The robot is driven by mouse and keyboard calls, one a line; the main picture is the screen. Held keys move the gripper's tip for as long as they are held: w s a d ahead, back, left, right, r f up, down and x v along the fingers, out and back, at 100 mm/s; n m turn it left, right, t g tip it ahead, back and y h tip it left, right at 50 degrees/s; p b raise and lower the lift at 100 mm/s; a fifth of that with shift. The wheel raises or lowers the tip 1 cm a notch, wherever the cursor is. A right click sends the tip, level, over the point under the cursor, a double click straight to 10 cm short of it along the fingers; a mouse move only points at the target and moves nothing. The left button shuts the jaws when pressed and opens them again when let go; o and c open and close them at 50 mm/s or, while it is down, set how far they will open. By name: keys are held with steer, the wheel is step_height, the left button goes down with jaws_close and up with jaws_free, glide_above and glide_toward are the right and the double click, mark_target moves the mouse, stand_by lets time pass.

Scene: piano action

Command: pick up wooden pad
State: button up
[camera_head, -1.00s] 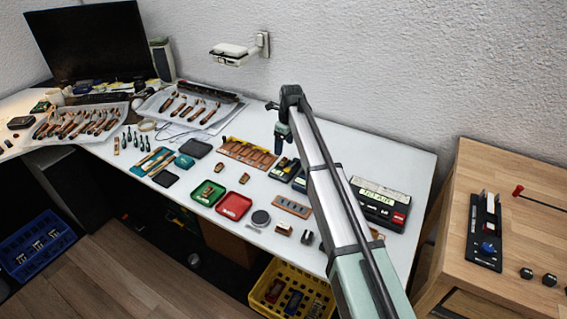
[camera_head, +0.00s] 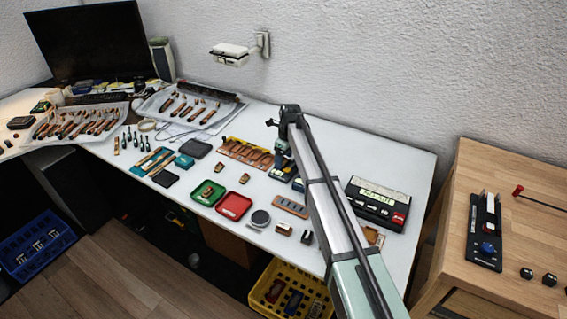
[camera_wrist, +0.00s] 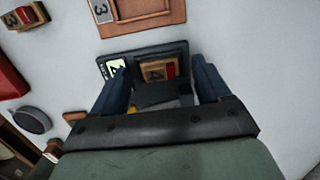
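A small wooden pad (camera_wrist: 153,72) with a red patch lies in a dark, number-labelled tray (camera_wrist: 176,48) in the wrist view. I take this as the task's pad, though other small wooden pieces are in view. My gripper (camera_wrist: 160,82) is open, with one blue finger on each side of the pad and a clear gap between them. Dark and yellow parts show between the fingers below the pad, partly hidden by the gripper body. In the head view my gripper (camera_head: 283,164) is low over the dark trays, and the pad is hidden there.
A brown board (camera_wrist: 150,20) marked 3 lies just beyond the tray. A red tray (camera_head: 233,206), a green tray (camera_head: 207,193) and a slotted wooden strip (camera_head: 291,206) lie nearby. A black labelled box (camera_head: 377,200) stands to the right. Bare white table (camera_head: 390,155) shows behind it.

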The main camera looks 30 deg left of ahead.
steer(key=shift+r, duration=0.1)
steer(key=c, duration=1.2)
